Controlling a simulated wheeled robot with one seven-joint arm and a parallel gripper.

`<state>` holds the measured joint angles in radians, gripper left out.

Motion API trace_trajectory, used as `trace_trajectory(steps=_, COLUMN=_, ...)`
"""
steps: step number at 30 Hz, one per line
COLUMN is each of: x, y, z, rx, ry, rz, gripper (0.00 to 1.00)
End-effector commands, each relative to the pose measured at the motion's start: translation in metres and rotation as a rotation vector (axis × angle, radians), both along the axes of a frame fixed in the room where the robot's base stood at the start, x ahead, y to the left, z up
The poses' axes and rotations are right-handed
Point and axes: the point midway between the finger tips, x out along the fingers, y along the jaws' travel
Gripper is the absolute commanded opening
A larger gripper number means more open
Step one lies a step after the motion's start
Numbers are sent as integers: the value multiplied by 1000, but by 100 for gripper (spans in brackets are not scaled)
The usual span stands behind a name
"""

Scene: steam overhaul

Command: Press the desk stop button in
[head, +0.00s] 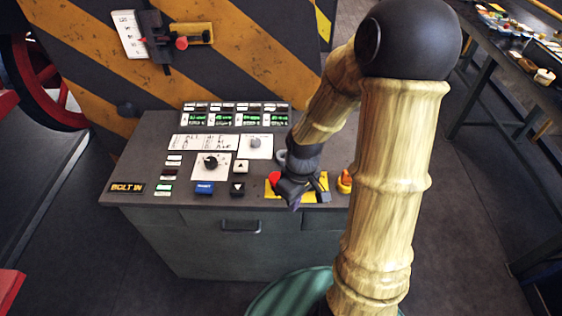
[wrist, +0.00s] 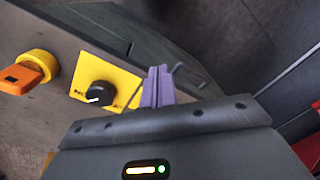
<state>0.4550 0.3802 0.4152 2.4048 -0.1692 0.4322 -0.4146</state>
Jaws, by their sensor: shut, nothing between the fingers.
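The desk stop button (head: 274,179) shows as a red cap at the left of a yellow plate (head: 312,196) on the desk's right part. My gripper (head: 293,203) is over this plate, just right of the red cap, and covers part of it. I cannot tell whether it touches the button. In the wrist view the purple fingers (wrist: 157,87) are together with nothing between them. They are at the plate's edge, beside a black knob (wrist: 98,94). The red button is not visible in the wrist view.
An orange switch on a round yellow base (head: 345,181) stands right of the plate. The grey desk (head: 145,150) carries a blue button (head: 204,188), black knob (head: 211,161) and green displays (head: 224,119). A striped panel (head: 230,50) rises behind. A drawer handle (head: 240,227) is in front.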

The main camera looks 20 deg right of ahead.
Motion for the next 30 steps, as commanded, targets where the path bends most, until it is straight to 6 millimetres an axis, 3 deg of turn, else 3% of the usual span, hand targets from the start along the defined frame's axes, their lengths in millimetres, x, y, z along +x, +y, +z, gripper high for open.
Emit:
trace_trajectory(steps=5, x=12, y=-3, z=5, rx=141, ry=32, rz=193, gripper=0)
trace_trajectory(steps=11, x=32, y=-7, z=19, rx=323, ry=-47, rz=394, gripper=0)
trace_trajectory(steps=18, x=68, y=-28, z=63, rx=494, ry=-300, rz=578, gripper=0)
trace_trajectory(steps=24, x=90, y=-56, z=98, rx=530, ry=-511, rz=664, gripper=0)
trace_trajectory(steps=30, x=94, y=-62, z=104, rx=526, ry=-557, rz=686, gripper=0)
